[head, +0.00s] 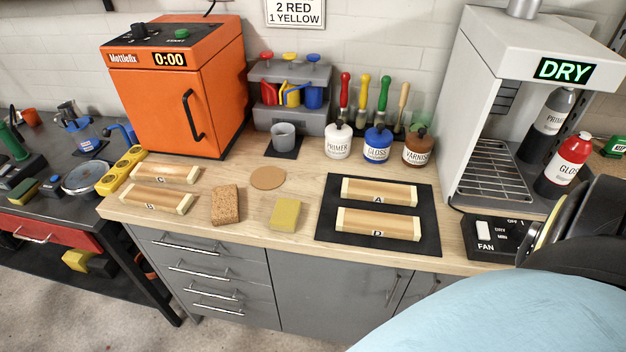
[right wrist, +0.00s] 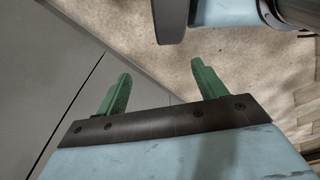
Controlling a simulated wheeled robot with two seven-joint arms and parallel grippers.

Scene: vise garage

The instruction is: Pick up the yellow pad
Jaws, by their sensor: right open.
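The yellow pad (head: 285,214) lies flat near the front edge of the wooden worktop, in the middle of the head view. A brown cork-like block (head: 225,204) lies just left of it. My right gripper (right wrist: 160,82) shows in the right wrist view with its two green fingers apart and nothing between them. It hangs over the floor beside grey cabinet fronts, away from the pad. The pad does not show in the right wrist view. My left gripper is in neither view.
Right of the pad, a black mat (head: 322,222) bears two wooden pieces. A round cork disc (head: 268,178) lies behind it. Several bottles, a grey cup (head: 283,136) and an orange oven (head: 180,85) stand farther back. A pale blue part of mine covers the lower right.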

